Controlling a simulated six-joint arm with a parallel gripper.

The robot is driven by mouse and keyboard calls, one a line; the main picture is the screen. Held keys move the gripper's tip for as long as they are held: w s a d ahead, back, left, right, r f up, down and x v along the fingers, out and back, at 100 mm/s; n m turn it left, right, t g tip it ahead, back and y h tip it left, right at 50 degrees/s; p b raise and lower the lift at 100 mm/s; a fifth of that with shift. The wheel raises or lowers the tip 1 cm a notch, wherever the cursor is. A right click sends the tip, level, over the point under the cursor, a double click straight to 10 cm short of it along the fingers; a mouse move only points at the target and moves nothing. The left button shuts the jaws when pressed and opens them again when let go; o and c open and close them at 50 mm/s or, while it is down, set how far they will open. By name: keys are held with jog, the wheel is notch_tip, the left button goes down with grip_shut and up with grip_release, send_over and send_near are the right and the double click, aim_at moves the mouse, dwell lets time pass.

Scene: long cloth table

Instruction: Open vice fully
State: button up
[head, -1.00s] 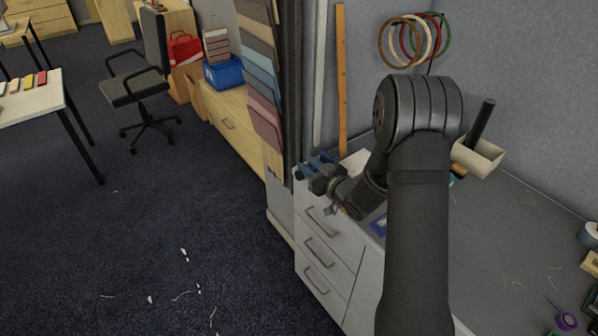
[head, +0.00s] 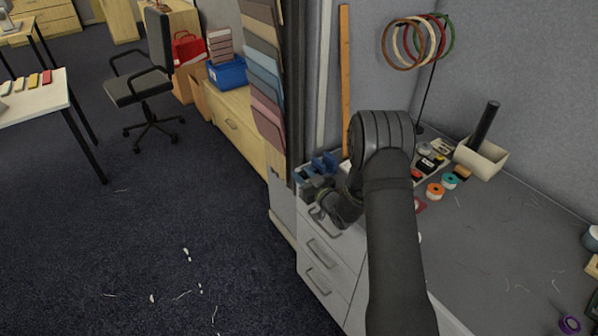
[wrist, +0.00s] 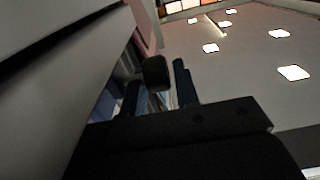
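The blue vice (head: 326,162) is fixed at the left end of the grey worktop, beside the upright panels, in the head view. Blue parts of it also show in the wrist view (wrist: 182,84), with a dark rounded knob-like piece between them. My gripper (head: 313,190) is at the near side of the vice, close to its front. Whether it touches the vice, I cannot tell. Its fingers are dark and partly hidden, so their opening does not show. The vice's handle and jaw gap are not clear in either view.
White drawers (head: 325,262) stand below the vice. Tape spools (head: 435,191) and a cream holder with a black rod (head: 481,157) are on the worktop to the right. A wooden strip (head: 345,80) leans on the wall behind.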

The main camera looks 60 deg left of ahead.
jog(key=shift+a, duration=1.1)
grip_shut()
jog(key=shift+a+f+h, duration=0.1)
jog(key=shift+f+h, duration=0.1)
jog(key=shift+h, duration=1.3)
